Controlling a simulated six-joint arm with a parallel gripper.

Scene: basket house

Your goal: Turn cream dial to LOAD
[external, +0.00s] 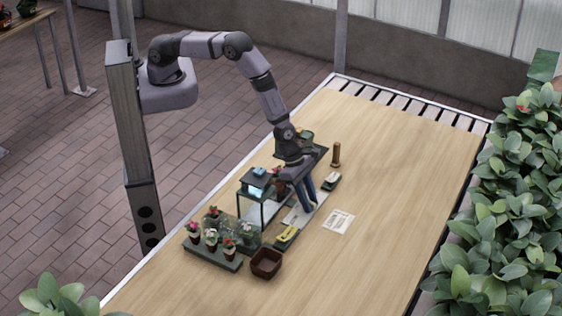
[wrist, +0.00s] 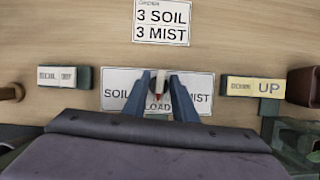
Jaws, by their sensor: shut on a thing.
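My gripper (wrist: 160,82) has its two blue fingers shut on the cream dial (wrist: 161,75), which is mostly hidden between them. The dial stands on a white plate (wrist: 112,78) labelled SOIL at left, LOAD at the bottom and MIST at right. A red pointer (wrist: 158,97) on the dial points down towards LOAD in the wrist view. In the external view my gripper (external: 306,200) reaches down onto the plate (external: 291,216), and the dial is too small to make out there.
A switch marked DOWN and UP (wrist: 255,87) is right of the plate; another labelled block (wrist: 63,76) is left. An order card (wrist: 161,22) reads 3 SOIL, 3 MIST. A glass-sided stand (external: 257,186), potted flowers (external: 211,238) and brown basket (external: 266,263) are nearby. The table's right side is clear.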

